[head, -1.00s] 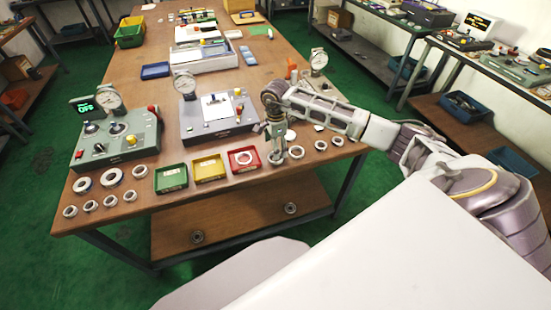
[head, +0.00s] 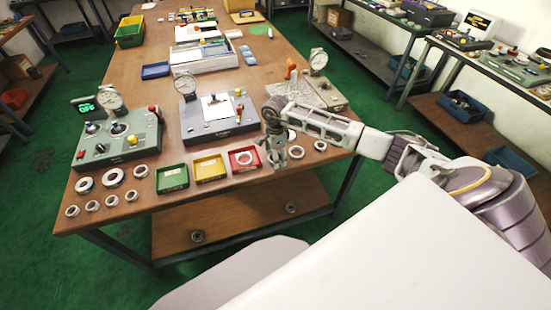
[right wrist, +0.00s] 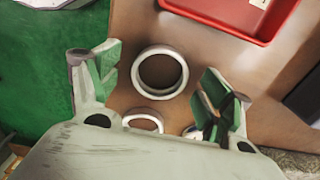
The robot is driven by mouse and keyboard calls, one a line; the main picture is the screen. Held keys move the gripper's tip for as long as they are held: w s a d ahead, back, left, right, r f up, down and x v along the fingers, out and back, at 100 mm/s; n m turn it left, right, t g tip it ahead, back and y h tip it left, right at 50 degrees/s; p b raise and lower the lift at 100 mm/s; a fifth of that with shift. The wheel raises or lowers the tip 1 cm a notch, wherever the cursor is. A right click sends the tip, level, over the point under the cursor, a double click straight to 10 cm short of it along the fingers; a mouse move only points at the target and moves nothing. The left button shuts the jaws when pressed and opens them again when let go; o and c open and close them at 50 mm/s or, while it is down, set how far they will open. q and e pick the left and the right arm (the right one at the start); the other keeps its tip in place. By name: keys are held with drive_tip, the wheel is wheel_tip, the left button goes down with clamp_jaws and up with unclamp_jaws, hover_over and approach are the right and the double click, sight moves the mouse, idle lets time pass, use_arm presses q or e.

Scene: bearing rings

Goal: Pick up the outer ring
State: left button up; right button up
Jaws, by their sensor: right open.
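My right gripper (head: 276,157) is at the front right of the table, just right of the red tray (head: 244,159). In the right wrist view my right gripper (right wrist: 160,77) is open, its green-padded fingers apart on either side of a pale outer ring (right wrist: 160,96). The ring lies flat on the table, and neither finger appears to touch it. A smaller pale ring (right wrist: 145,117) lies nearer the wrist, partly hidden by my gripper body. In the head view the gripper hides much of the spot below it. My left gripper is out of view.
The red tray (right wrist: 262,32) lies close beyond the fingers in the right wrist view. More rings (head: 320,146) lie right of the gripper, and several others (head: 112,177) at the front left. A dial-gauge stand (head: 325,92) stands behind my arm.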

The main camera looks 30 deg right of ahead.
drive_tip(key=c, duration=1.1)
drive_tip(key=shift+r, duration=0.1)
drive_tip(key=shift+c, duration=0.2)
wheel_tip(320, 180, up, 10)
drive_tip(key=b, duration=0.1)
